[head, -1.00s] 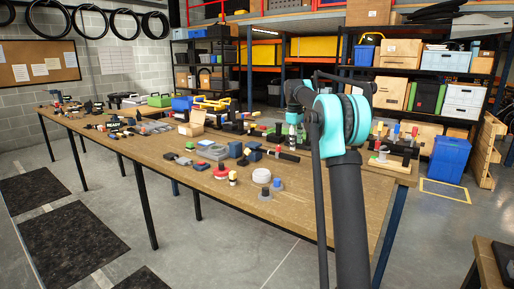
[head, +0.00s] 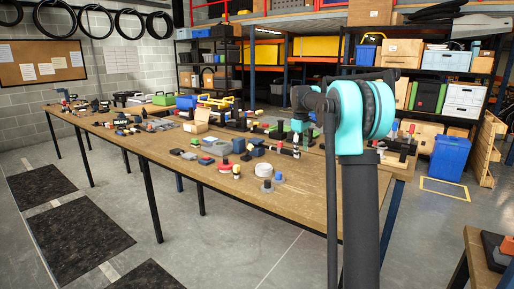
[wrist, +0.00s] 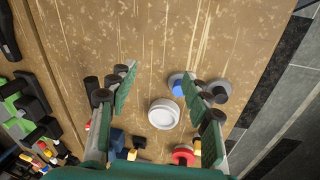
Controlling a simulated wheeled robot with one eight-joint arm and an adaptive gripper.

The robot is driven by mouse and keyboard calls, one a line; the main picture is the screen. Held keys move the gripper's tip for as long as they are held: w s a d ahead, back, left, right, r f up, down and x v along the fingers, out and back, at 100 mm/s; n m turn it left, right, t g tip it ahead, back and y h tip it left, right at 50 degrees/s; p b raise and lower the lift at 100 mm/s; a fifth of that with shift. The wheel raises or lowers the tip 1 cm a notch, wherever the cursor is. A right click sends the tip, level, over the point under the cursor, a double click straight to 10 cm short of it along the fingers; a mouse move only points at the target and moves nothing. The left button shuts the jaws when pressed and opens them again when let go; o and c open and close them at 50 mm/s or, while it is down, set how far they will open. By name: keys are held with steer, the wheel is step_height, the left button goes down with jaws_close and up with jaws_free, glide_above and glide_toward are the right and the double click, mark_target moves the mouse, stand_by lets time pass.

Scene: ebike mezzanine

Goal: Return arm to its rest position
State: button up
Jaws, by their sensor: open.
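My gripper (wrist: 158,85) is open and empty in the wrist view, its two green fingers spread wide apart. It points down at the wooden workbench (wrist: 150,40). A round white object (wrist: 164,113) lies on the bench and shows between the fingers, with nothing gripped. In the head view my arm, with its teal joint, rises at the right of centre in front of the bench (head: 290,206). The arm hides part of the bench there, and the gripper's fingers are not clear in that view.
Many small parts lie on the bench, among them a red round part (head: 225,167) and a cardboard box (head: 197,122). A blue bin (head: 449,158) stands on the floor at the right. Another table corner (head: 488,240) is at lower right. Floor to the left has dark mats (head: 80,238).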

steer(key=s+f+m, duration=0.1)
steer(key=s+f, duration=0.2)
steer(key=s, duration=0.4)
steer(key=s+f+m, duration=0.2)
steer(key=s+f, duration=0.1)
steer(key=s, duration=0.4)
steer(key=s+f+m+t, duration=0.1)
steer(key=s+f, duration=0.3)
steer(key=s, duration=0.4)
steer(key=shift+s+d+f+m+y, duration=0.1)
steer(key=shift+m+y, duration=0.2)
steer(key=shift+m, duration=0.2)
steer(key=s+f+m, duration=0.1)
steer(key=s+f, duration=0.3)
steer(key=s, duration=0.3)
steer(key=s+f+m, duration=0.1)
steer(key=s+f, duration=0.3)
steer(key=s, duration=0.4)
steer(key=s+f+m+t, duration=0.1)
steer(key=s+f+m, duration=0.1)
steer(key=s+f, duration=0.3)
steer(key=shift+s+a, duration=0.25)
steer(key=shift+s, duration=0.9)
